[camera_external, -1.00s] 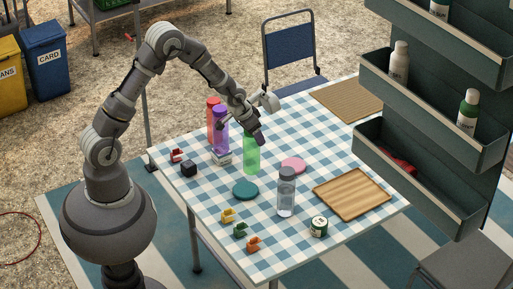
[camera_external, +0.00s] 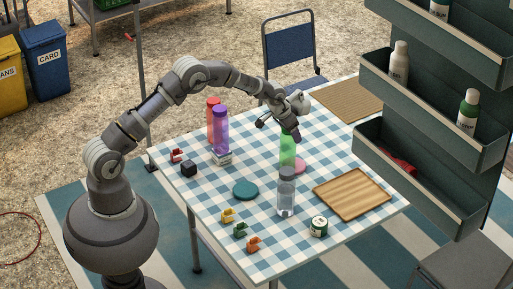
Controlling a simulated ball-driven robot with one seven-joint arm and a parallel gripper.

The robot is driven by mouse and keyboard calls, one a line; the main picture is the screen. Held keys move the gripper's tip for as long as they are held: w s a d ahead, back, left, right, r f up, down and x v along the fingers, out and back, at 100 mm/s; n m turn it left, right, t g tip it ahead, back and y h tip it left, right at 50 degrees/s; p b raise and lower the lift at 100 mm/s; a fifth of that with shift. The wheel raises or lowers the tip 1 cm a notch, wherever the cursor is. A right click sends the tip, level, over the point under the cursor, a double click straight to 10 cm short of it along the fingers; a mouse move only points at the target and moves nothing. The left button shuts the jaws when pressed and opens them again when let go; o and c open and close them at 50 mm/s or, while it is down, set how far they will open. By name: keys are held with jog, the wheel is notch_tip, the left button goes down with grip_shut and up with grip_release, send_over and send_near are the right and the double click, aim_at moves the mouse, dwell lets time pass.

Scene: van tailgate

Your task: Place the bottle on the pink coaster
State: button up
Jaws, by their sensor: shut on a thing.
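My gripper (camera_external: 290,134) is shut on the top of a translucent green bottle (camera_external: 287,152), which is upright. The pink coaster (camera_external: 300,166) lies on the checked table. The green bottle overlaps the coaster's left part in the picture, and the coaster's right edge shows beside it. The bottle's foot is partly hidden behind the grey-capped clear bottle (camera_external: 286,198), so I cannot tell whether it touches the coaster or hangs just above it.
A teal coaster (camera_external: 245,190) lies to the left and a wooden board (camera_external: 352,193) to the right. Red (camera_external: 213,118) and purple (camera_external: 221,130) bottles stand at the back left. A green can (camera_external: 319,226) and several small coloured pieces are near the front. A shelf rack (camera_external: 420,180) rises at the right.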

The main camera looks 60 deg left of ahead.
jog(key=shift+r, duration=0.15)
jog(key=o, duration=1.4)
jog(key=shift+c, duration=0.2)
jog(key=p+v, duration=0.3)
jog(key=v, duration=0.9)
jog(key=shift+p, duration=0.4)
jog(key=shift+s, duration=0.1)
